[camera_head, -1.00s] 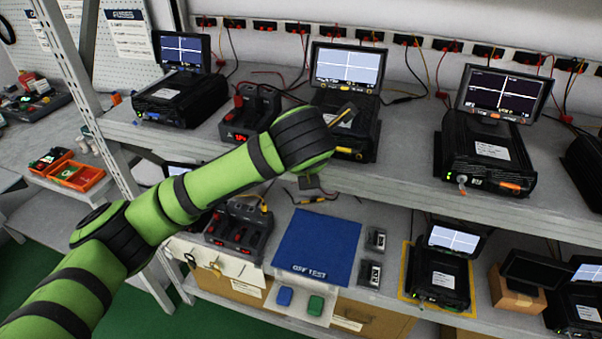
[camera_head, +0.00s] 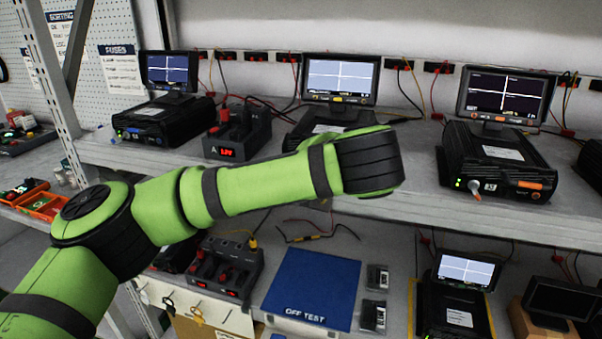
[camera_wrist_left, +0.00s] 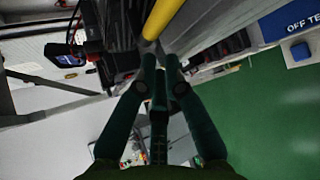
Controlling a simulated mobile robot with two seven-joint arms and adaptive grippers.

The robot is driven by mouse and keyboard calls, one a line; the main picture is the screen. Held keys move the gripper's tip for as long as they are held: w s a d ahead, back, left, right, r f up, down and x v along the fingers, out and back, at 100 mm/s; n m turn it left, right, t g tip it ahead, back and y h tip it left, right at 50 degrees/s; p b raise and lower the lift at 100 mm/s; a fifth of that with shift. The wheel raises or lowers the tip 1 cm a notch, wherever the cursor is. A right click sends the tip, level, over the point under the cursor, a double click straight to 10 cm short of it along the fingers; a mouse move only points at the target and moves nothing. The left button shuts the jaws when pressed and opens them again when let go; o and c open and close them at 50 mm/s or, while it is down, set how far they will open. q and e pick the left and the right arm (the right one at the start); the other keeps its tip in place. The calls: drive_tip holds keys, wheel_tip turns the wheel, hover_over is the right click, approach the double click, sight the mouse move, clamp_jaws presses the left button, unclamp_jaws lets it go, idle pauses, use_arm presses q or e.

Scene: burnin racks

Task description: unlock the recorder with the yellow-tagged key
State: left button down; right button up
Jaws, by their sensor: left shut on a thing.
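In the left wrist view my left gripper (camera_wrist_left: 160,62) has its dark green fingers shut on a yellow piece (camera_wrist_left: 161,17), which fits the yellow-tagged key; its key end is not clear. In the head view my wrist hides this gripper. Several black recorders with screens stand on the upper shelf. The middle recorder (camera_head: 335,127) is partly covered by my arm. The right recorder (camera_head: 497,160) shows a front lock-like knob (camera_head: 475,190) and an orange part; the left recorder (camera_head: 162,120) has a blue front part. My right gripper is not in view.
The upper shelf (camera_head: 420,200) has clear surface between the middle and right recorders. A charger (camera_head: 237,133) stands left of the middle one. Below are a blue mat (camera_head: 312,285), a lower recorder (camera_head: 455,295) and hanging keys (camera_head: 197,317), one with a yellowish tag.

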use_arm(q)
drive_tip(key=shift+s+d+f, duration=0.1)
drive_tip(key=shift+f, duration=0.3)
drive_tip(key=c, duration=1.5)
unclamp_jaws()
drive_tip(key=shift+o, duration=0.2)
drive_tip(key=shift+r, duration=0.1)
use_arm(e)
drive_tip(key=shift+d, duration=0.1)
use_arm(q)
drive_tip(key=shift+d+r, duration=0.1)
drive_tip(key=shift+r, duration=0.05)
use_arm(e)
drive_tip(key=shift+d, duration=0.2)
use_arm(q)
drive_tip(key=v, duration=1.2)
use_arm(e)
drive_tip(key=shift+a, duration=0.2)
